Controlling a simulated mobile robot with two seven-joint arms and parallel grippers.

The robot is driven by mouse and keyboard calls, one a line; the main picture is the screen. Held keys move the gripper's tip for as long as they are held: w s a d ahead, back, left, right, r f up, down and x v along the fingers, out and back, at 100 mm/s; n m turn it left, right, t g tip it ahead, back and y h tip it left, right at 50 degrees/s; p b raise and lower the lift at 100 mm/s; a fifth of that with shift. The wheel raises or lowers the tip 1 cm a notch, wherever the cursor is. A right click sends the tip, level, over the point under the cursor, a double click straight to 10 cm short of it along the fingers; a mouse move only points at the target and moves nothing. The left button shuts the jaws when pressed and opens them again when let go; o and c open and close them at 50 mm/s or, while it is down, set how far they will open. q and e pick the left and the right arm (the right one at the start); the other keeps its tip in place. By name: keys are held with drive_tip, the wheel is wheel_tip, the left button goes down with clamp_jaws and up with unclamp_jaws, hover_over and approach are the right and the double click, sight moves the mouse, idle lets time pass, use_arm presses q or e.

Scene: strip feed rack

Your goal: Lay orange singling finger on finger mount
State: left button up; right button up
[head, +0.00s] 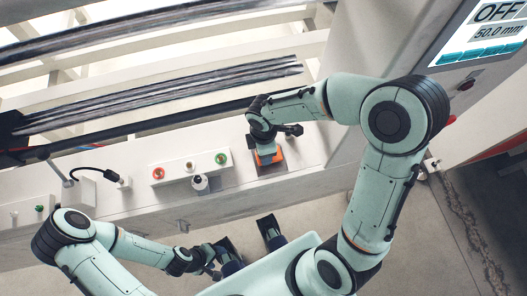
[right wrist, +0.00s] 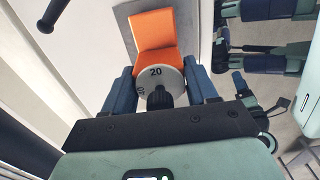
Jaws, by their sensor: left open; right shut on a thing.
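The orange singling finger (head: 268,157) is at the right end of the white ledge, over a grey plate (head: 276,168) that looks like the finger mount. In the right wrist view the orange finger (right wrist: 154,36) lies over the grey plate (right wrist: 125,14). A pale disc marked 20 (right wrist: 160,78) with a black knob sits at its near end. My right gripper (right wrist: 160,92) is shut with its blue fingers on either side of the disc. Whether the finger touches the plate I cannot tell. My left gripper (head: 214,264) is open and empty, in front of the ledge.
A screen (head: 485,35) reads OFF and 50.0 mm. Long dark strips (head: 170,92) run behind.

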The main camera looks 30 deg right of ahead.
drive_tip(key=shift+f, duration=1.05)
drive_tip(key=shift+f+b, duration=0.2)
drive_tip(key=shift+b, duration=0.1)
drive_tip(key=o, duration=1.1)
drive_tip(key=shift+o, duration=0.2)
drive_tip(key=shift+r, duration=0.1)
drive_tip(key=shift+r, duration=0.35)
wheel_tip(320, 180, up, 12)
drive_tip(key=p, duration=0.2)
drive_tip(key=shift+f+p, duration=0.2)
drive_tip(key=shift+p, duration=0.2)
